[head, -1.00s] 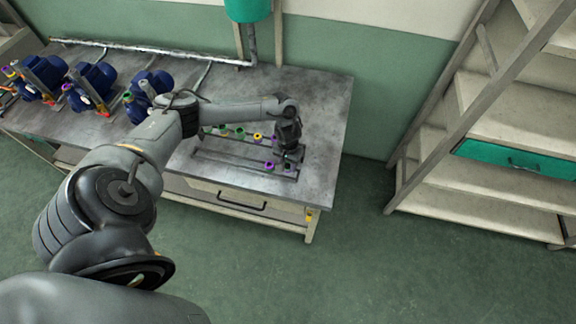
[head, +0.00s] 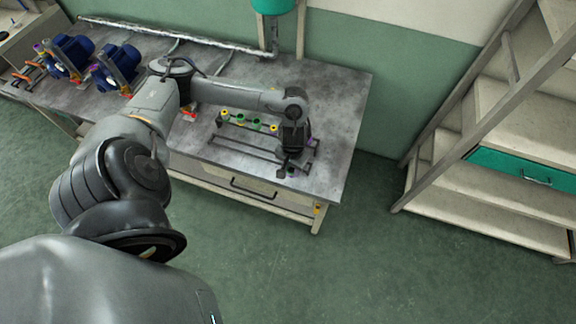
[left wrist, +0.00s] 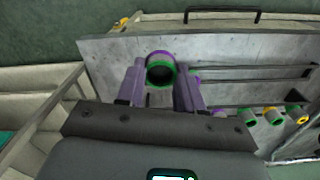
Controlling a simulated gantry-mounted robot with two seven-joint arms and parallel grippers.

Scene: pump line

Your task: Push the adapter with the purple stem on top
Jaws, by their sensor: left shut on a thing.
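In the left wrist view, an adapter (left wrist: 160,73) with a dark opening, a green ring and a purple band lies between the fingers of my left gripper (left wrist: 160,92). The gripper is shut on it. In the head view, my left gripper (head: 290,170) points down at the right end of the rack (head: 240,154) on the bench; the adapter is mostly hidden there. Other adapters stand in a row on the rack: green ones (head: 240,119) and a yellow one (head: 274,128). In the left wrist view, a purple-ringed one (left wrist: 217,110) is partly hidden behind a finger. My right gripper is out of view.
Blue pumps (head: 115,68) stand at the left of the grey bench (head: 338,105). A pipe (head: 180,37) runs along its back. Wooden shelves (head: 500,205) stand to the right, across open floor. The bench's right end is clear.

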